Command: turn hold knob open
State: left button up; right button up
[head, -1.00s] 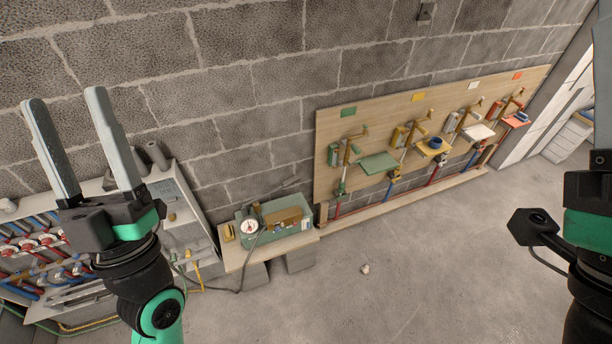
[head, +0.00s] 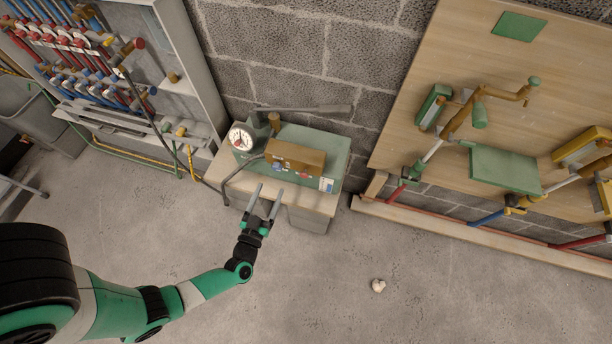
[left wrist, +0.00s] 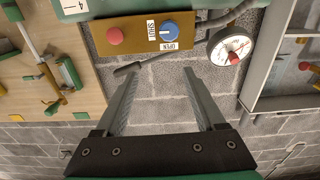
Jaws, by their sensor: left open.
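A blue round knob (left wrist: 169,33) with a white mark sits on a brown panel (left wrist: 130,38) in the left wrist view. A SHUT label is beside it and an OPEN label is just below it. A red button (left wrist: 115,36) is on the same panel. My right gripper is out of view.
A pressure gauge (head: 241,137) stands beside the panel, with a grey lever (head: 305,109) behind it. A black hose runs left from the box. A hose rack (head: 185,45) is at left, a wooden board (head: 440,100) with valves at right. The floor in front is mostly clear.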

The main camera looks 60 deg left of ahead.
aim_at(276, 170)
pick_arm(q)
jog(key=s+f+b, duration=0.1)
jog(key=s+f, duration=0.3)
jog(key=b+x, duration=0.4)
jog(key=x, duration=0.7)
jog(key=shift+w+d+f, duration=0.1)
jog(key=shift+w, duration=0.2)
jog(key=shift+w+a, duration=0.4)
jog(key=shift+w, duration=0.1)
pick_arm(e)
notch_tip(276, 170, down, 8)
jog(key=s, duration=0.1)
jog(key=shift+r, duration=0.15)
pick_arm(q)
jog(key=shift+c, duration=0.2)
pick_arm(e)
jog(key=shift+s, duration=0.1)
pick_arm(q)
grip_shut()
